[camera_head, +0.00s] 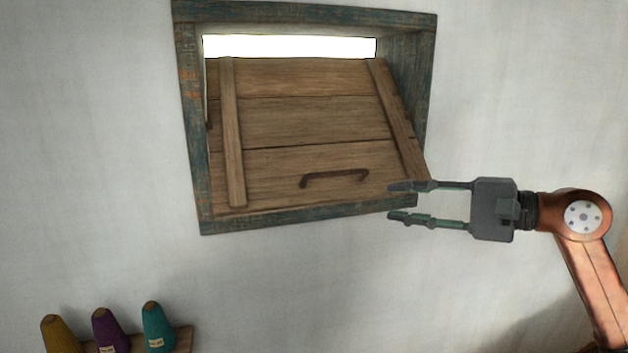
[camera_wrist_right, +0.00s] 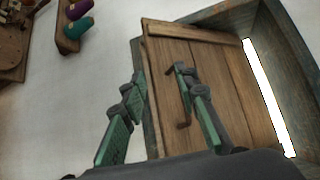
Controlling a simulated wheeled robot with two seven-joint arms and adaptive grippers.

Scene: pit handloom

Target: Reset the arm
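My right gripper (camera_head: 402,202) is open and empty. In the head view it is in front of the lower right corner of a window frame, with its fingers pointing left. The right wrist view also shows its two spread fingers (camera_wrist_right: 160,115) with nothing between them gripped. A wooden shutter (camera_head: 310,120) with a dark curved handle (camera_head: 335,178) hangs tilted in the frame, with a bright gap above it. The handle is left of the fingertips and apart from them in the head view. My left gripper is not in either view.
The blue-green wooden window frame (camera_head: 189,150) surrounds the shutter. A small shelf (camera_head: 184,338) at the lower left holds yellow, purple and teal cones (camera_head: 156,328). A wooden device (camera_wrist_right: 14,40) shows at the wrist view's left edge. The wall below the window is bare.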

